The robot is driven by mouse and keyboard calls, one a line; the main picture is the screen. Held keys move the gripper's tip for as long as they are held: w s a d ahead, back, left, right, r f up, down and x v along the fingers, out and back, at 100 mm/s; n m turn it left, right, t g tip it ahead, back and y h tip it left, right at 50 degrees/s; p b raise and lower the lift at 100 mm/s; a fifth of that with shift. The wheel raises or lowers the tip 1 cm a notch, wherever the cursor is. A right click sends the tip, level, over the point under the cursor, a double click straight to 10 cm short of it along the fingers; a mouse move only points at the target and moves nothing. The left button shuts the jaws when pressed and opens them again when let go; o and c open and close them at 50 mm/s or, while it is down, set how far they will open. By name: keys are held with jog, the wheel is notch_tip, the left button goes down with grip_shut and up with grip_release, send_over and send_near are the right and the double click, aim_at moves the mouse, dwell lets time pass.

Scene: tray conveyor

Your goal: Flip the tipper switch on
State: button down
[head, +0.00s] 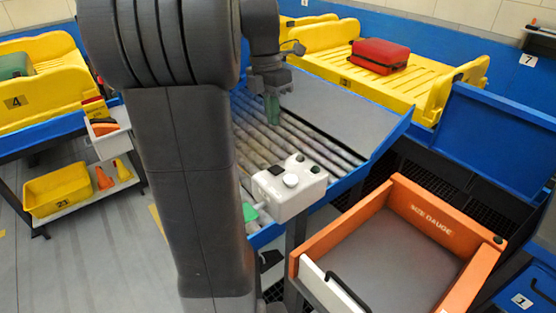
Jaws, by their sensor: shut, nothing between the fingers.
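A white control box (287,187) stands on a post at the front edge of the roller conveyor. Its top carries a black switch (276,170), a round white knob (291,180) and dark round buttons (315,169). I cannot tell for sure which of these is the tipper switch, or its position. My gripper (272,110), with greenish fingers, is shut and empty. It points down over the rollers, behind and above the box, apart from it. My arm hides part of the conveyor at left.
An orange-rimmed bin marked SIZE GAUGE (432,218) stands right of the box. A green paddle-like piece (250,213) sits left of the box. A red suitcase (380,56) lies on a yellow tray (425,82) behind. A cart with a yellow bin (58,192) is at left.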

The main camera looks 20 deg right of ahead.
aim_at(275, 169)
jog(key=f, duration=0.4)
jog(key=s+f, duration=0.1)
jog(key=f, duration=0.3)
jog(key=s+f, duration=0.1)
jog(key=f, duration=0.4)
jog(key=shift+d, duration=0.35)
jog(key=shift+s+f+t+b, duration=0.2)
jog(key=shift+f+t+b, duration=0.3)
jog(key=shift+b, duration=0.05)
jog(key=shift+s+r, duration=0.15)
jog(key=shift+a, duration=0.1)
jog(key=shift+w+a+p, duration=0.2)
jog(key=shift+w+p, duration=0.3)
jog(key=shift+w, duration=0.3)
